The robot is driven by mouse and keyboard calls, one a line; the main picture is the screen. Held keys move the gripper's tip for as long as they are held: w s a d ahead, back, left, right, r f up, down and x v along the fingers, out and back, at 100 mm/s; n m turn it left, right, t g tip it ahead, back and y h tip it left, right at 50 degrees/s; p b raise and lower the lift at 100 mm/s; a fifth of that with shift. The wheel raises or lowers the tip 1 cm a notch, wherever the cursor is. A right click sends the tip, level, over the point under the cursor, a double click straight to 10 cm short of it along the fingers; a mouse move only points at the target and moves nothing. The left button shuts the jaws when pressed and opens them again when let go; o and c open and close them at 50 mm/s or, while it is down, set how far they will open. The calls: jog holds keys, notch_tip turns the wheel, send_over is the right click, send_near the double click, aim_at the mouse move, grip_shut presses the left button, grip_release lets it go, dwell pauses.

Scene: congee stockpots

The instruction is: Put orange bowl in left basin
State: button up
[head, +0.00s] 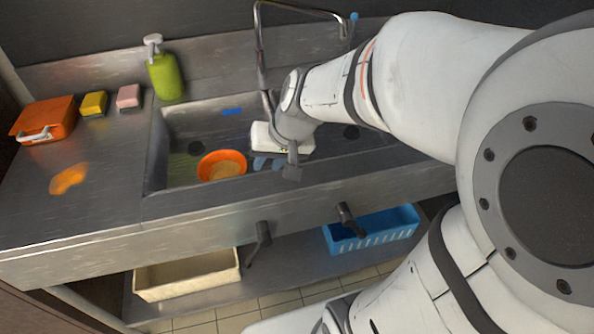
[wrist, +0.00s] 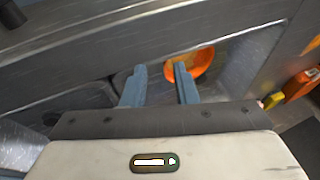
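The orange bowl (head: 222,165) is inside the left basin (head: 172,168), near its front wall and to the right of the dark drain. My gripper (head: 267,163) is just right of the bowl, near the divider between the basins. In the wrist view, its two blue-grey fingers (wrist: 161,85) are apart with nothing held between them. The bowl (wrist: 204,63) shows beyond the right finger, which hides part of it. I see a gap between gripper and bowl in the head view. My arm covers much of the right basin (head: 375,147).
A tall faucet (head: 260,55) rises behind the basins. A green soap bottle (head: 166,75), a pink sponge (head: 129,96), a yellow sponge (head: 94,103) and an orange box (head: 45,119) stand at the left. A blue basket (head: 372,236) and a cream bin (head: 187,279) are on the lower shelf.

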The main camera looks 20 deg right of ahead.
jog(key=s+d+r+n+g+h, duration=0.1)
jog(key=s+d+h, duration=0.2)
jog(key=s, duration=0.7)
jog(key=d, duration=0.2)
jog(key=shift+d, duration=0.4)
jog(key=shift+r, duration=0.15)
